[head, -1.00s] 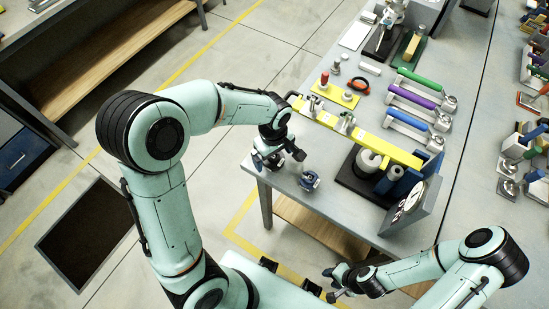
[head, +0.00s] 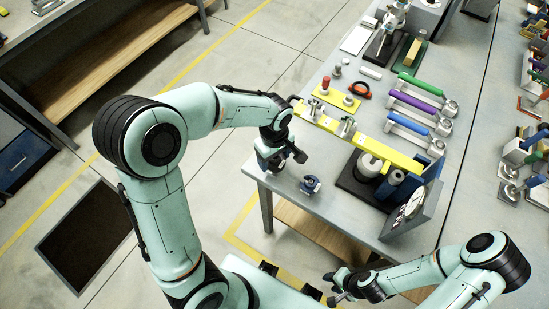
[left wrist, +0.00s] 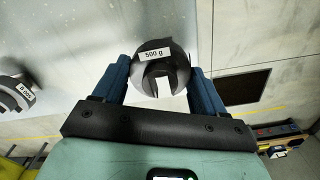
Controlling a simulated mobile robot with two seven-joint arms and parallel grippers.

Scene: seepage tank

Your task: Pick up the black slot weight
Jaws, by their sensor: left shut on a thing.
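The black slot weight (left wrist: 152,62) is a round disc with an open slot and a white "500 g" label. In the left wrist view it sits between the blue fingers of my left gripper (left wrist: 160,84), which is shut on it. In the head view my left gripper (head: 272,165) is over the near left corner of the grey bench; the weight is mostly hidden there. I cannot tell how far it is above the top. My right gripper (head: 338,285) is in front of the bench, away from the weight; its jaw opening is unclear.
A second labelled weight (head: 310,185) stands on the bench to the right of my left gripper. A long yellow beam (head: 365,143) crosses the bench behind it. Coloured-handled tools (head: 410,105) lie further back. Open floor is left of the bench.

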